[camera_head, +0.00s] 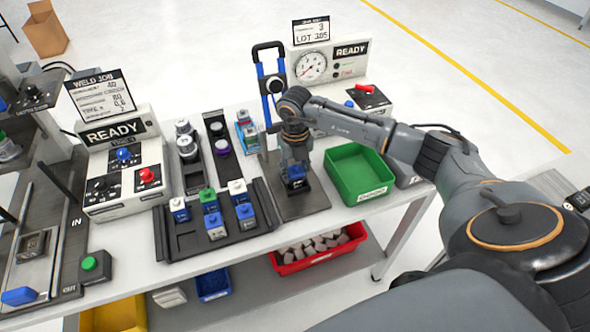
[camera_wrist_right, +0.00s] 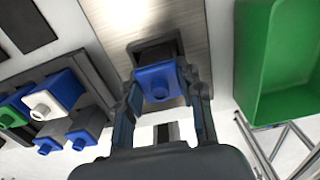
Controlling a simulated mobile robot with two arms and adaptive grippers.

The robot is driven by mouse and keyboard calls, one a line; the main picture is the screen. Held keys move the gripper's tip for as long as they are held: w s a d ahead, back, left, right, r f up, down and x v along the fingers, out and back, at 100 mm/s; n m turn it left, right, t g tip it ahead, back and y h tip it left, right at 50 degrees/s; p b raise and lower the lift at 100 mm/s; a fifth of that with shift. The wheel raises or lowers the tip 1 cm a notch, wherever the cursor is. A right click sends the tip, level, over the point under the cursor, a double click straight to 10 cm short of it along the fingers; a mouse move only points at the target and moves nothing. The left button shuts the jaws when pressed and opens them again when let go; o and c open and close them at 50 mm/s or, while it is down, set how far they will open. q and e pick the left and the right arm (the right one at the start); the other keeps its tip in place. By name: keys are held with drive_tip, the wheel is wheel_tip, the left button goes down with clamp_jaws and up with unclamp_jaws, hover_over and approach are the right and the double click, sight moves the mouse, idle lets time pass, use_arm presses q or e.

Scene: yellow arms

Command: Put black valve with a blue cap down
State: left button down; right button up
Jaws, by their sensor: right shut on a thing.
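My right gripper (camera_head: 296,168) points down over the plate of the press-like fixture with the blue handle. It is shut on the black valve with a blue cap (camera_head: 296,182). In the right wrist view the blue cap (camera_wrist_right: 158,82) sits between the two dark fingers (camera_wrist_right: 163,100), and most of the black body is hidden. The fixture plate (camera_head: 306,207) lies under the valve; it also shows as a pale metal surface in the wrist view (camera_wrist_right: 115,22). I cannot tell whether the valve touches it. My left gripper is not in view.
A green bin (camera_head: 372,188) stands close on the right of the fixture. A black tray (camera_head: 178,240) with several capped valves is on the left. A blue handle frame (camera_head: 266,85) rises behind. A READY gauge box (camera_head: 345,62) is at the back, and a red bin (camera_head: 345,256) is below the table.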

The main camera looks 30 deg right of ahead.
drive_tip(key=shift+f, duration=0.2)
drive_tip(key=o, duration=1.2)
drive_tip(key=shift+r, duration=0.1)
drive_tip(key=shift+r, duration=0.25)
wheel_tip(320, 180, up, 10)
drive_tip(key=b, duration=0.2)
drive_tip(key=shift+r+b, duration=0.2)
drive_tip(key=shift+b, duration=0.1)
drive_tip(key=shift+r, duration=0.7)
